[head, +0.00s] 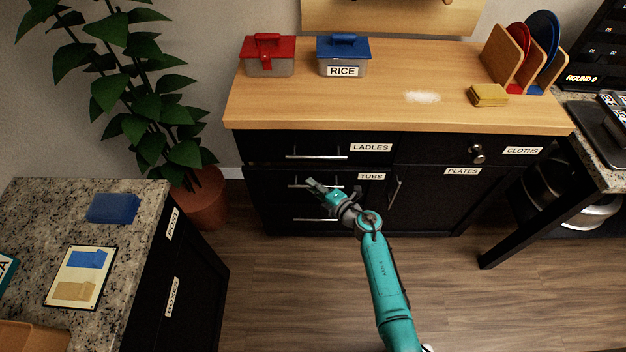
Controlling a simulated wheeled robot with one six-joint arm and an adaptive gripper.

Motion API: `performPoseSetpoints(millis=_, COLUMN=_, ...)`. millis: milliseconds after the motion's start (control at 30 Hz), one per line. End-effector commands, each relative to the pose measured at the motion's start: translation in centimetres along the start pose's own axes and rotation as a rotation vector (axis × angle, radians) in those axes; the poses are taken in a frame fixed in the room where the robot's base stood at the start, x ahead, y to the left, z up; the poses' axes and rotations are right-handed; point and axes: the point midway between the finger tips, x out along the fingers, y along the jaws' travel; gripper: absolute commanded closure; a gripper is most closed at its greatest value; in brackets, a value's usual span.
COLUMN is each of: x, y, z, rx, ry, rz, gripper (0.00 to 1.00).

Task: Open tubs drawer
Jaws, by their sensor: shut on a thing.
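The tubs drawer (272,183) is the black middle drawer in the left part of the cabinet, marked by a white TUBS label (371,176). It looks flush with the cabinet front. Its silver bar handle (299,186) runs across the drawer front. My gripper (318,188) is at the right part of this handle, with its fingers shut on it. The fingers and wrist hide the handle's right end and some of the drawer front.
The ladles drawer (270,147) is above, and another drawer with a handle (315,219) is below. The plates door (440,200) is to the right. A granite counter (140,205) stands at the left, near a potted plant (207,200). The wooden floor (290,290) before the cabinet is clear.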

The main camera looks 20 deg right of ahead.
Motion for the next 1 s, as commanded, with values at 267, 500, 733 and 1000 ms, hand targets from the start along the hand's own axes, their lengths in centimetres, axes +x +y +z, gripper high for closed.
performPoseSetpoints(millis=267, x=-5.2, y=-1.7, z=-5.3, rx=0.001, ry=0.005, rz=-0.003, gripper=1.0)
performPoseSetpoints(millis=500, x=-10.1, y=-3.1, z=-10.1, rx=0.001, ry=0.005, rz=-0.005, gripper=1.0)
performPoseSetpoints(millis=733, x=-13.9, y=-4.1, z=-13.9, rx=0.001, ry=0.005, rz=-0.004, gripper=1.0)
performPoseSetpoints(millis=1000, x=-16.2, y=-4.7, z=-16.2, rx=0.0, ry=0.004, rz=-0.002, gripper=1.0)
